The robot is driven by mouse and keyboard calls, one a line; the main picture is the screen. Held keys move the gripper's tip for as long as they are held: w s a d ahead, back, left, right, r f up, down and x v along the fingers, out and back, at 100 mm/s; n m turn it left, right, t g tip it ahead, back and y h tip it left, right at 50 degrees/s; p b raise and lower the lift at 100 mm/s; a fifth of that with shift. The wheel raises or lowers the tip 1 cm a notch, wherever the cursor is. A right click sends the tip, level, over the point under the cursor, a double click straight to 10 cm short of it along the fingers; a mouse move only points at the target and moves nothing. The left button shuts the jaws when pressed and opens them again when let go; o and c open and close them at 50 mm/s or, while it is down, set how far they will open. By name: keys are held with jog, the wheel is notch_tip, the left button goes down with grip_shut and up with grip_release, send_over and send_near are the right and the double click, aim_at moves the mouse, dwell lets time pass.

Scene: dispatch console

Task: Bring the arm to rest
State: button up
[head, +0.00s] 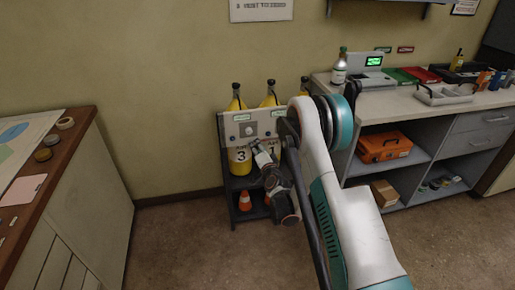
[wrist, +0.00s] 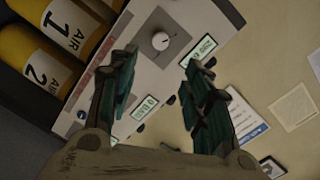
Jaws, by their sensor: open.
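My arm (head: 335,205) reaches forward in the head view, bent at a teal joint, with its end hanging down in front of a grey control panel (head: 240,128). My gripper (wrist: 162,75) is open in the wrist view, its two teal fingers spread with nothing between them. Beyond the fingers is the panel (wrist: 190,18) with a round knob (wrist: 160,41) and small green-lettered labels. The fingertips look apart from the panel, though the exact gap cannot be told. In the head view my arm hides part of the panel and the fingertips are hard to make out.
A counter (head: 400,108) with a bottle, device and trays is at right. A wooden-topped cabinet (head: 62,150) is at left. Floor (head: 170,245) between is clear.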

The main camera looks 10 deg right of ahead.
jog(key=shift+r, duration=0.1)
jog(key=s+a+r+n+g+y, duration=0.1)
jog(key=s+r+n, duration=0.1)
jog(key=s+r, duration=0.35)
jog(key=s+a+r+n+g, duration=0.2)
jog(key=s+r+n, duration=0.1)
jog(key=r, duration=0.6)
jog(key=s+a+r+n+g+y, duration=0.1)
jog(key=s+r+n, duration=0.1)
jog(key=s+r, duration=0.45)
jog(key=s+d+n+g+h, duration=0.1)
jog(key=s+n+g, duration=0.1)
jog(key=s, duration=1.4)
jog(key=s+d+r+n+g+h, duration=0.1)
jog(key=s+d+n+g, duration=0.1)
jog(key=s, duration=1.5)
jog(key=shift+s+d+n+g+h, duration=0.2)
jog(key=shift+n+g+h, duration=0.25)
jog(key=shift+g, duration=0.55)
jog(key=shift+r, duration=0.1)
